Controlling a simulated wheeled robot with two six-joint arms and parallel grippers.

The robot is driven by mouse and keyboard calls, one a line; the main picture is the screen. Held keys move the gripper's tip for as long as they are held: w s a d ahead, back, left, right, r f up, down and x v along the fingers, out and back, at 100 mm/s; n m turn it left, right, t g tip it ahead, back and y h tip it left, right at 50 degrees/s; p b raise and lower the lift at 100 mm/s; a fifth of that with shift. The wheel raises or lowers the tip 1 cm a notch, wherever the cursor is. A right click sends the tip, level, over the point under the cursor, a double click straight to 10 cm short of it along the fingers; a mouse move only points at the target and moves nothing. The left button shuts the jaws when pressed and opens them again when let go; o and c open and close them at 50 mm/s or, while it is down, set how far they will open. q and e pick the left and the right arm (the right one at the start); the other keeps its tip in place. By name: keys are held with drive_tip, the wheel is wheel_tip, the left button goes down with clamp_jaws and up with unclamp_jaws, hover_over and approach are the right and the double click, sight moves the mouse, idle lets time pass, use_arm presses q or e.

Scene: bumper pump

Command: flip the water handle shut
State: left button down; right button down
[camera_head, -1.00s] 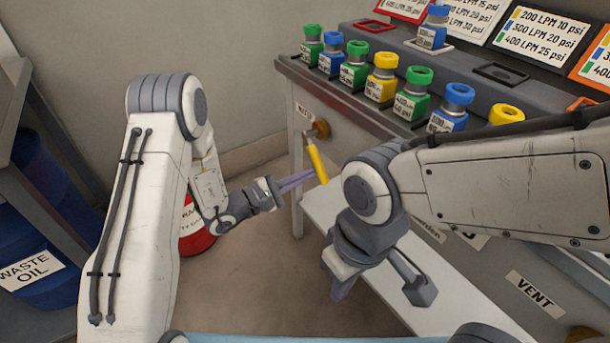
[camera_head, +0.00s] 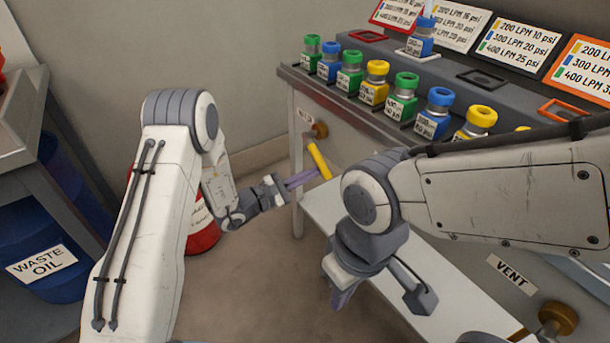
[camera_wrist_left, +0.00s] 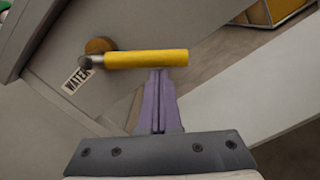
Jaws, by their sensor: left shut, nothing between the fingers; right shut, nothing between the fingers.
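The water handle is a yellow lever (camera_head: 319,160) on a brass fitting (camera_head: 319,130) at the left end of the bench front. In the left wrist view the lever (camera_wrist_left: 145,58) runs sideways from the brass fitting (camera_wrist_left: 99,46), beside a WATER label (camera_wrist_left: 77,81). My left gripper (camera_head: 324,174) is shut and empty. Its fingertips (camera_wrist_left: 160,73) are right at the lever's underside near its free end; whether they touch I cannot tell for sure. My right gripper (camera_head: 340,297) is shut and empty, pointing down over the low white shelf, well apart from the lever.
Several green, blue and yellow capped bottles (camera_head: 375,82) stand along the bench top. A VENT label (camera_head: 511,274) and a brass knob (camera_head: 557,319) are at lower right. A red drum (camera_head: 200,228) stands behind my left arm; a blue WASTE OIL barrel (camera_head: 45,285) is at left.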

use_arm(q)
drive_tip(key=r+n+p, duration=0.1)
drive_tip(key=n, duration=0.1)
drive_tip(key=s+d+r+n+p, duration=0.1)
drive_tip(key=r+p, duration=0.1)
drive_tip(key=s+r+n+p, duration=0.1)
drive_tip(key=n+p, duration=0.1)
drive_tip(key=shift+s+d+r+n+t, duration=0.15)
drive_tip(key=shift+d+r+n+t, duration=0.15)
drive_tip(key=shift+d+t, duration=0.1)
drive_tip(key=shift+r+p, duration=0.1)
drive_tip(key=shift+p, duration=0.2)
